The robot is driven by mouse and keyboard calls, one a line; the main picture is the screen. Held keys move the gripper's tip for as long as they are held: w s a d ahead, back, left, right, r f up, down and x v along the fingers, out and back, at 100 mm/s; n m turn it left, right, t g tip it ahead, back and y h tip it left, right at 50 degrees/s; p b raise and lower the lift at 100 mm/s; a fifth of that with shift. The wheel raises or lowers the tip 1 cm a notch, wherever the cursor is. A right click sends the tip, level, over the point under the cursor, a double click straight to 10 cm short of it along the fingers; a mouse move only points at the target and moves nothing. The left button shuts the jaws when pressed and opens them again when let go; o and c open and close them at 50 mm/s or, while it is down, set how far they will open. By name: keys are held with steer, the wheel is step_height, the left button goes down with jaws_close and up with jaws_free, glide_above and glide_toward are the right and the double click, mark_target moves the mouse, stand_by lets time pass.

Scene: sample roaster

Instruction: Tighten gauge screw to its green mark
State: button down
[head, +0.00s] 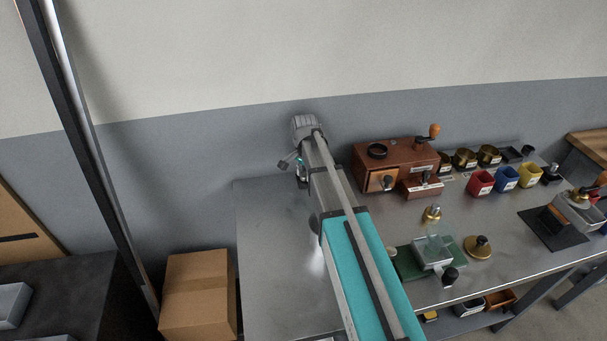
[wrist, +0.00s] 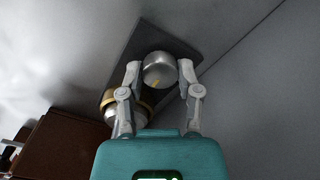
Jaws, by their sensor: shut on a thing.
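In the wrist view a round silver knob (wrist: 158,66), which I take to be the gauge screw, sits between the two fingers of my gripper (wrist: 160,74). The fingers are shut on its sides. A small yellow mark shows on the knob's near edge. A dark plate (wrist: 153,38) lies behind it. A silver body with a brass ring (wrist: 122,103) is just to the lower left, partly behind the left finger. I cannot see a green mark. In the head view my arm hides the gauge and the screw.
A brown wooden box (wrist: 62,140) is at lower left in the wrist view. The metal bench (head: 270,215) is clear on the left.

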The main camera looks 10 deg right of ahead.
steer(key=shift+s, duration=0.1)
stand_by(0.4)
steer(key=shift+c, duration=1.5)
jaws_free()
steer(key=shift+r, duration=0.1)
